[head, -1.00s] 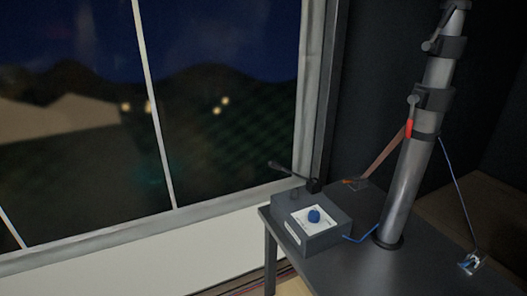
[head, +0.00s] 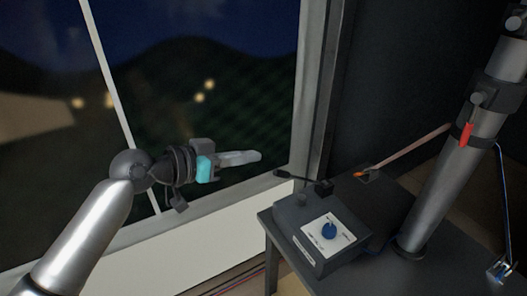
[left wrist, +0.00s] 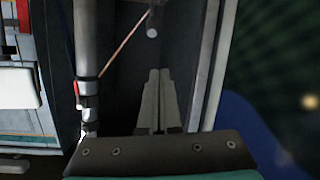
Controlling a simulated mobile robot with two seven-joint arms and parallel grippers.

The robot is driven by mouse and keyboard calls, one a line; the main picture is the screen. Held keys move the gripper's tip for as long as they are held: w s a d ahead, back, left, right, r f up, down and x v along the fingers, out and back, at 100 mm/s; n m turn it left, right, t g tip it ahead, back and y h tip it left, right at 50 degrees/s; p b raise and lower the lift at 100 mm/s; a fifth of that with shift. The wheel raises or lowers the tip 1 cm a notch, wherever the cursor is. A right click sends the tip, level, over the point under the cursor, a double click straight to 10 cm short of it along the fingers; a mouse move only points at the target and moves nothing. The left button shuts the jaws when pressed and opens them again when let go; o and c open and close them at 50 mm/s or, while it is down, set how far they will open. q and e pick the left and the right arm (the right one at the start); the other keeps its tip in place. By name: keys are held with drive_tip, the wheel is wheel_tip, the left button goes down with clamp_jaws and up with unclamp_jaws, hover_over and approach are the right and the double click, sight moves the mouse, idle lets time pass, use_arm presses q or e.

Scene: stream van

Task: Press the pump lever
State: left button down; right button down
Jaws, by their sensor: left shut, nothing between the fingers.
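The shut fingers (left wrist: 159,100) also show in the left wrist view. My right gripper is not in view.
The window frame (head: 298,100) rises behind the lever.

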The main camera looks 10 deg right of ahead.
use_arm(q)
drive_tip(key=shift+m, duration=0.3)
drive_tip(key=x, duration=0.3)
drive_tip(key=r+x, duration=0.1)
drive_tip(key=x, duration=0.2)
drive_tip(key=d+x, duration=0.1)
drive_tip(key=x, duration=0.2)
drive_tip(key=shift+s+d+r, duration=0.15)
drive_tip(key=shift+s, duration=0.1)
drive_tip(key=f, duration=0.1)
drive_tip(key=s+a+f, duration=0.1)
drive_tip(key=shift+a+f, duration=0.25)
drive_tip(key=shift+f, duration=0.05)
drive_tip(key=shift+s+a+f, duration=0.15)
drive_tip(key=shift+s+f, duration=0.05)
drive_tip(key=shift+f, duration=0.15)
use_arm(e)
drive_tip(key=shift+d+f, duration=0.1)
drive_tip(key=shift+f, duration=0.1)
